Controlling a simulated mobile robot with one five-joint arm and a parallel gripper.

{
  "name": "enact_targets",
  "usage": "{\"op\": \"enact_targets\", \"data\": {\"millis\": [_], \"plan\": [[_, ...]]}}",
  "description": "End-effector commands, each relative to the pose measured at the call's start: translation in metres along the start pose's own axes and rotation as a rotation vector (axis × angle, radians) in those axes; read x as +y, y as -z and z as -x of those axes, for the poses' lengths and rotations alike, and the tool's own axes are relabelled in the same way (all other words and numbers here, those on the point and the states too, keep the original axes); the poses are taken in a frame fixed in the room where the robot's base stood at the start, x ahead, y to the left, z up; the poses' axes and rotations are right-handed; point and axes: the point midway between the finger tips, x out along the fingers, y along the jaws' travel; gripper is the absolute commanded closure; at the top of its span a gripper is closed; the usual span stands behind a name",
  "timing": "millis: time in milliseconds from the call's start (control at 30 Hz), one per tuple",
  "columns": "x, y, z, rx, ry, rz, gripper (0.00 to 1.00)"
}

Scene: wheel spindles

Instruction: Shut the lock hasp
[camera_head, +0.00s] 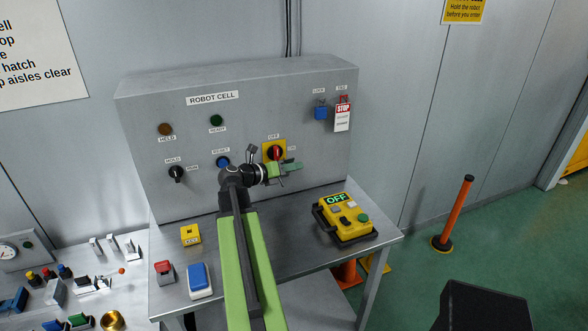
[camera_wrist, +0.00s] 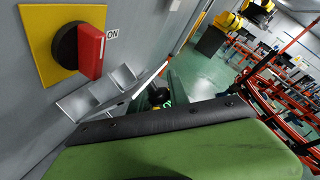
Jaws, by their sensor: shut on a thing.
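The red rotary switch (camera_head: 276,152) sits on a yellow plate on the grey panel, below an OFF label. In the wrist view the red handle (camera_wrist: 90,51) stands upright beside the ON label. The lock hasp (camera_wrist: 108,90) is a bent grey metal flap just below the switch, sticking out from the panel at an angle. My gripper (camera_head: 288,169) is at the panel just below and right of the switch. Its green finger with a black pad (camera_wrist: 165,120) fills the lower wrist view. It is shut on the hasp; the contact itself is mostly hidden behind the finger.
A blue padlock (camera_head: 321,112) and a red-and-white STOP tag (camera_head: 342,117) hang at the panel's upper right. A yellow pendant reading OFF (camera_head: 346,219) lies on the steel table. A yellow block (camera_head: 190,235) and a blue-topped box (camera_head: 200,281) stand left of my arm.

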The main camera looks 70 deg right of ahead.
Motion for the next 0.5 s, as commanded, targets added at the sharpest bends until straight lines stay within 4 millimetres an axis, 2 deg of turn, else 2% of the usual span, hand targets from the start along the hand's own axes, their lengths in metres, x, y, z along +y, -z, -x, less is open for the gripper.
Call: {"op": "enact_targets", "data": {"millis": [33,100,500], "plan": [[-0.003,-0.013,0.002,-0.009,0.002,0.001,1.00],[-0.002,-0.020,0.002,-0.010,0.001,0.001,1.00],[0.003,-0.046,0.002,-0.015,-0.003,0.001,1.00]]}}
